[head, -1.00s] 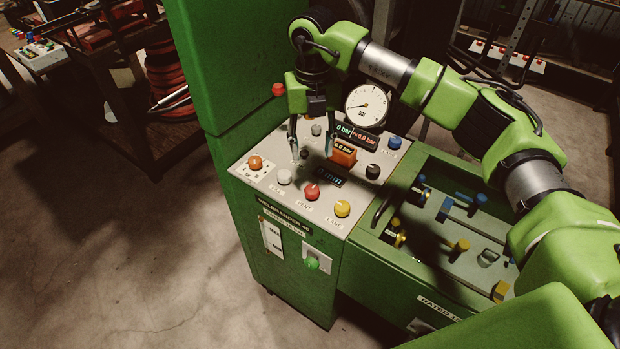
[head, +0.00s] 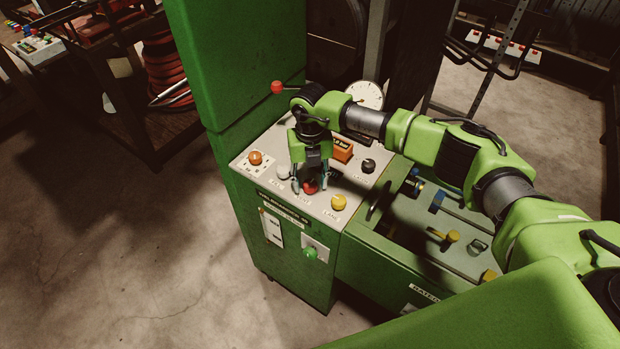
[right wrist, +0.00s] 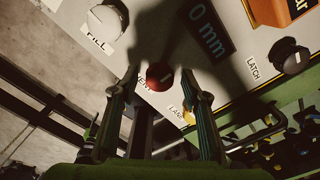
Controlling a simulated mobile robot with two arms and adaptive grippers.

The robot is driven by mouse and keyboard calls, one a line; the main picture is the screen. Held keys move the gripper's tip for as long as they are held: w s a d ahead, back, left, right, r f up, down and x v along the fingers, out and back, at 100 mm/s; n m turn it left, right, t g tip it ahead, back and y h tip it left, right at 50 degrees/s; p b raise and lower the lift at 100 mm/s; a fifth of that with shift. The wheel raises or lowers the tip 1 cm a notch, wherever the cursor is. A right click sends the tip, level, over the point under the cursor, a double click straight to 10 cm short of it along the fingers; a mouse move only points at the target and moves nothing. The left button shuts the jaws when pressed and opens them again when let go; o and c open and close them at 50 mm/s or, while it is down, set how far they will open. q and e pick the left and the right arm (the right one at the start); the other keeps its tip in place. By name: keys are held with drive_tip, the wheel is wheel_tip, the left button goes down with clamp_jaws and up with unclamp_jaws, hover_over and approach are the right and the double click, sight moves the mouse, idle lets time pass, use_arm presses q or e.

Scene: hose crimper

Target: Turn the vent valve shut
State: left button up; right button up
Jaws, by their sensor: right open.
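The vent valve is a round red knob (head: 310,188) on the sloped white panel (head: 322,213). In the right wrist view the same red knob (right wrist: 159,76) sits beside a partly hidden VENT label, with a pale mark on its face. My right gripper (head: 309,185) is open and points down over the knob. In the right wrist view its two fingers (right wrist: 157,92) stand apart, one on each side of the knob in the picture. I cannot tell whether the fingertips reach down around it. No contact shows. My left gripper is not in view.
A white FILL knob (head: 283,172) and a yellow knob (head: 338,202) flank the vent knob closely. A black LATCH knob (head: 369,166) and an orange display block (head: 342,150) sit behind to the right. A red-balled lever (head: 277,87) stands at the back.

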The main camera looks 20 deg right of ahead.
drive_tip(key=c, duration=1.1)
